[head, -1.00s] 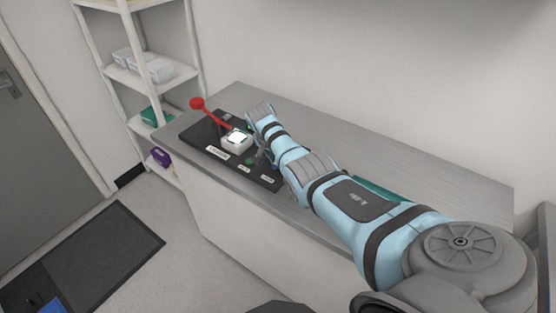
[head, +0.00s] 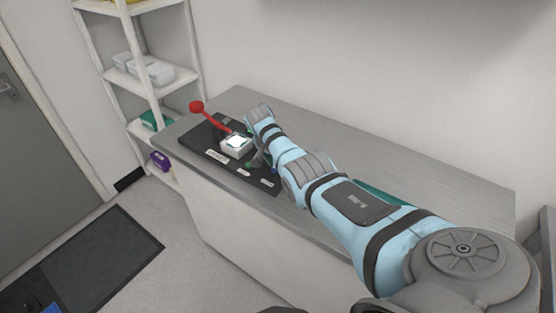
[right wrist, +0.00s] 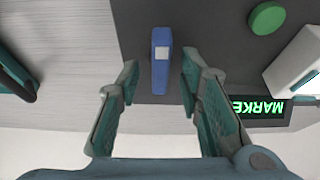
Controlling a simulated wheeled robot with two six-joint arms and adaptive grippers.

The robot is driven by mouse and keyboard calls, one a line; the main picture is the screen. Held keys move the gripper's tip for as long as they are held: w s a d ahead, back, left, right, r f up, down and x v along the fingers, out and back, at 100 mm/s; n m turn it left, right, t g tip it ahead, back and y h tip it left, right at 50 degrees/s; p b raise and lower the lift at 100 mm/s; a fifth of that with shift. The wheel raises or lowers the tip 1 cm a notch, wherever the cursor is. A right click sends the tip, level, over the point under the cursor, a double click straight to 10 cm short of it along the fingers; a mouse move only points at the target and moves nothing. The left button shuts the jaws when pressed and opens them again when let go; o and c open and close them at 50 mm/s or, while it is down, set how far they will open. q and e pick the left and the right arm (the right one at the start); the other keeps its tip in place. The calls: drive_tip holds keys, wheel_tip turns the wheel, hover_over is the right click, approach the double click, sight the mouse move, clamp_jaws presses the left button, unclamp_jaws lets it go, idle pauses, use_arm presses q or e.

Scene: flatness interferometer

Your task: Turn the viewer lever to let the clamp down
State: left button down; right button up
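A black base plate (head: 203,139) on the bench carries a white box with a bright lit top (head: 236,146). A red lever with a round red knob (head: 197,106) rises beside the box and leans to the left. My right gripper (head: 256,161) is low over the plate, just right of the white box. In the right wrist view my right gripper (right wrist: 159,76) is open, with a blue bar with a pale end patch (right wrist: 160,72) between its fingers and gaps on both sides. I cannot tell which part is the viewer lever or the clamp. My left gripper is not in view.
A green round button (right wrist: 267,18) and a display with green letters (right wrist: 262,112) are close to the right finger in the wrist view. The grey bench top (head: 400,170) is largely clear to the right. A white shelf unit (head: 155,80) stands at the left.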

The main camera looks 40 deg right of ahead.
drive_tip(key=v, duration=1.2)
drive_tip(key=shift+d, duration=0.15)
